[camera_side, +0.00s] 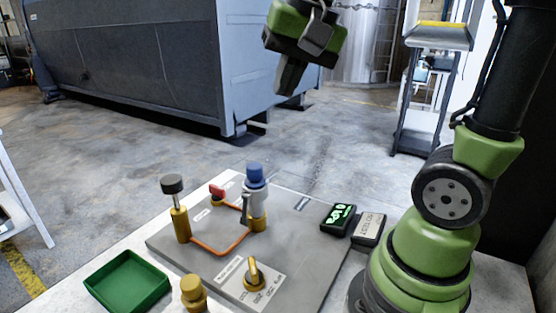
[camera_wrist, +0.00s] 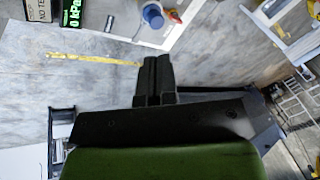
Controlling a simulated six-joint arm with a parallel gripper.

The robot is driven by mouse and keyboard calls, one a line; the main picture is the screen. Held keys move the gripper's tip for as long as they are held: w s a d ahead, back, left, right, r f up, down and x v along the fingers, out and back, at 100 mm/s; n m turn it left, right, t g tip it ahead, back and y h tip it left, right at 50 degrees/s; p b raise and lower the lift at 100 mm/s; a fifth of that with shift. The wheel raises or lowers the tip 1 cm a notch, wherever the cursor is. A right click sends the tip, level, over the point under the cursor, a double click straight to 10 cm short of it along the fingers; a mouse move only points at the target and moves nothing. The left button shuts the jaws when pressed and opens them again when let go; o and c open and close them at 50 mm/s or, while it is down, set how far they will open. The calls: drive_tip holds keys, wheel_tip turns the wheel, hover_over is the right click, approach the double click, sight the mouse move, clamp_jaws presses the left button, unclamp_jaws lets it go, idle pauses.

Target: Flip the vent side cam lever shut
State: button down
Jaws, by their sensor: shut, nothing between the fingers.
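My gripper (camera_side: 287,88) hangs high above the far side of the grey panel (camera_side: 292,230), well clear of it. In the wrist view its dark fingers (camera_wrist: 158,62) are together with nothing between them. A brass fitting with a blue cap (camera_side: 255,174) stands upright on the panel. A narrow grey lever (camera_side: 245,208) stands roughly upright against its left side. The blue cap also shows at the top of the wrist view (camera_wrist: 152,14). A red handle (camera_side: 217,191) sits just behind and left of the fitting. Label text by these parts is too small to read.
A black-knobbed brass post (camera_side: 180,220), an orange pipe (camera_side: 220,252) and a brass selector knob (camera_side: 254,274) are on the panel. A green tray (camera_side: 127,282) and brass plug (camera_side: 193,293) are at the front left. A lit kPa display (camera_side: 338,217) stands right.

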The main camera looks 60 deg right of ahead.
drive_tip(key=w+d+f+m+g, duration=0.2)
drive_tip(key=w+d+m, duration=0.2)
drive_tip(key=w+d, duration=0.2)
drive_tip(key=m+g, duration=0.2)
drive_tip(key=m, duration=0.2)
hover_over(278, 168)
wheel_tip(278, 168, down, 5)
drive_tip(key=shift+s+r+h, duration=0.1)
drive_tip(key=shift+r+h, duration=0.05)
drive_tip(key=shift+h, duration=0.15)
wheel_tip(278, 168, down, 14)
drive_tip(key=shift+f, duration=0.1)
